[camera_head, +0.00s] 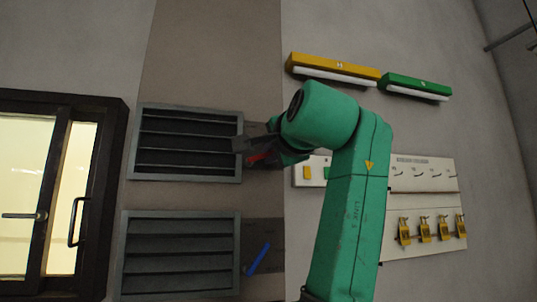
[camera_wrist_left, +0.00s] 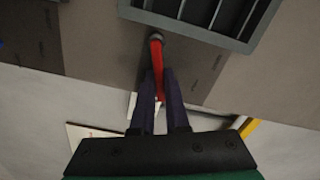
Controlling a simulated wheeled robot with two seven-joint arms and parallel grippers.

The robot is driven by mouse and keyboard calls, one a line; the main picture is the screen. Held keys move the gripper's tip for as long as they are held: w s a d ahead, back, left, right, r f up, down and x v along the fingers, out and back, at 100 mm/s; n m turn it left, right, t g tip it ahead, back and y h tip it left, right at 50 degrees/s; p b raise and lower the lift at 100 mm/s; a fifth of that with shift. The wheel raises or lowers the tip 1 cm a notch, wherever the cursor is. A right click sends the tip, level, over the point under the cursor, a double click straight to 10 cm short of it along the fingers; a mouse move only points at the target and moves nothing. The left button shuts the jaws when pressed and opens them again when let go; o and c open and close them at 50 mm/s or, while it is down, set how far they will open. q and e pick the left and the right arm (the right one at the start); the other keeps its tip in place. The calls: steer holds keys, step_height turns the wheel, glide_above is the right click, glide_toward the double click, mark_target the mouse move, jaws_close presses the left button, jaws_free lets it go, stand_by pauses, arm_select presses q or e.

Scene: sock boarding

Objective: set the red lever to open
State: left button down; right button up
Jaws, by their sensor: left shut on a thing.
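The red lever (camera_wrist_left: 156,52) runs down from its round pivot beside a grey louvred vent in the left wrist view. A small red part of it (camera_head: 259,157) also shows in the head view, beside the upper vent (camera_head: 240,150). My left gripper (camera_wrist_left: 158,76) has its two dark fingers on either side of the lever and is shut on it. In the head view the left gripper (camera_head: 254,150) partly covers the lever and its plate. The open and shut markings cannot be made out. My right gripper is not in view.
A blue lever (camera_head: 257,260) sits beside the lower vent (camera_head: 239,260). Yellow (camera_head: 335,66) and green (camera_head: 415,84) wall bars are at upper right. A white panel with several yellow padlocks (camera_head: 424,229) is partly behind my arm. A dark-framed door (camera_head: 113,150) is at left.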

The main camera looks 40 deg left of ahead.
arm_select(q)
steer(key=shift+f, duration=0.1)
stand_by(0.3)
steer(key=c, duration=0.9)
jaws_free()
steer(key=shift+d, duration=0.1)
steer(key=b+v, duration=0.3)
steer(key=v, duration=1.1)
steer(key=shift+d+b, duration=0.15)
steer(key=shift+b, duration=0.2)
steer(key=shift+s, duration=0.1)
